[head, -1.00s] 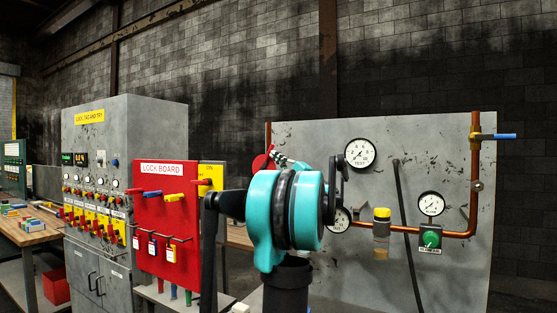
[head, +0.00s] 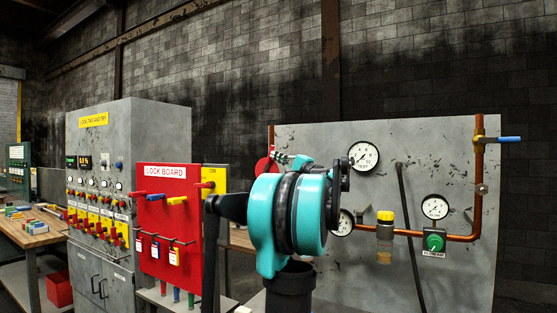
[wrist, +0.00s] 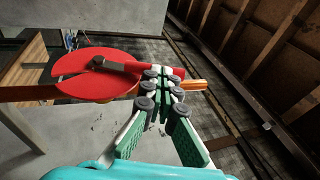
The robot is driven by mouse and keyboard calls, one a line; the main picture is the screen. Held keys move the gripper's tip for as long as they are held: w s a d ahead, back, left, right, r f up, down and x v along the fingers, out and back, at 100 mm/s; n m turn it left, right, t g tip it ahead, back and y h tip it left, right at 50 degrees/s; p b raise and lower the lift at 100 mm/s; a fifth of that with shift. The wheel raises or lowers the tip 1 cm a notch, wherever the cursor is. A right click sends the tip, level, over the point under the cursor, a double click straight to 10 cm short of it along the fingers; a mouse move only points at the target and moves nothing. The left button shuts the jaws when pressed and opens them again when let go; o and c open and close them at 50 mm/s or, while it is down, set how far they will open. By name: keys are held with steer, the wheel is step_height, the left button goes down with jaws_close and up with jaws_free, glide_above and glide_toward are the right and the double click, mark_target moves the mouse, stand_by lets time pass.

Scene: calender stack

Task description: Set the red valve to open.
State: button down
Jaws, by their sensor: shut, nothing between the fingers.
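The red valve shows in the wrist view as a flat red disc (wrist: 80,85) with a dark hub and a red lever (wrist: 125,66). The lever runs right from the hub, roughly along a copper pipe (wrist: 195,85). My gripper (wrist: 162,78) is shut and empty, its fingertips at the lever's right end and partly covering it. I cannot tell if they touch it. In the head view the red disc (head: 262,166) shows at the panel's left edge, partly behind my arm, with my gripper (head: 283,157) close to it.
A grey panel (head: 320,140) carries gauges, copper pipe and a green knob (head: 434,242). A blue-handled valve (head: 509,139) sits on the right pipe. The red lock board (head: 165,210) and a grey cabinet (head: 155,150) stand left. A wooden table (wrist: 28,65) shows in the wrist view.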

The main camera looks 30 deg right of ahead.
steer(key=shift+w+a+r+n+g+h, duration=0.15)
steer(key=shift+w+a+r+g, duration=0.2)
steer(key=shift+w+r+g, duration=0.15)
steer(key=shift+w+a+r+n+g+h, duration=0.15)
steer(key=shift+w+a+r+g, duration=0.2)
steer(key=shift+w+g, duration=0.25)
